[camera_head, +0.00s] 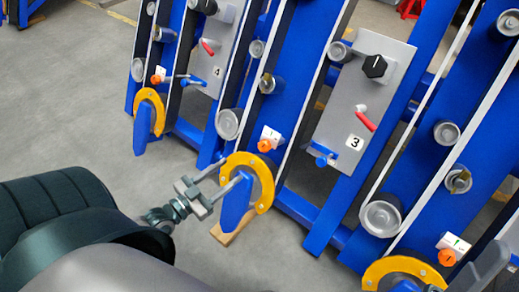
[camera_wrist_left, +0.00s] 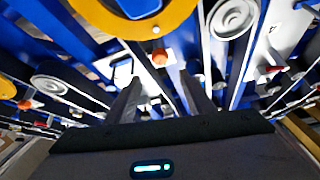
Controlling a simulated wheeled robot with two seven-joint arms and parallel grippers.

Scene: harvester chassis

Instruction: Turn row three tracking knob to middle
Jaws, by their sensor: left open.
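The row three tracking knob (camera_head: 374,66) is black with a white pointer line. It sits at the top of a grey plate (camera_head: 338,105) marked with a 3, and its pointer looks roughly upward in the head view. My left gripper (camera_head: 231,177) is open and empty. It is low and left of that plate, near a yellow-rimmed guard (camera_head: 264,179), well apart from the knob; I cannot tell whether it touches the guard. In the left wrist view its fingers (camera_wrist_left: 164,90) are spread. A grey part at the head view's lower right may be my right gripper (camera_head: 484,266); its jaws are unclear.
A red lever (camera_head: 366,122) and a blue handle (camera_head: 322,156) sit below the knob. A similar plate marked 4 (camera_head: 211,60) stands to the left. Blue slanted frames with rollers (camera_head: 381,217) surround the plates. Grey floor (camera_head: 75,110) is free on the left.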

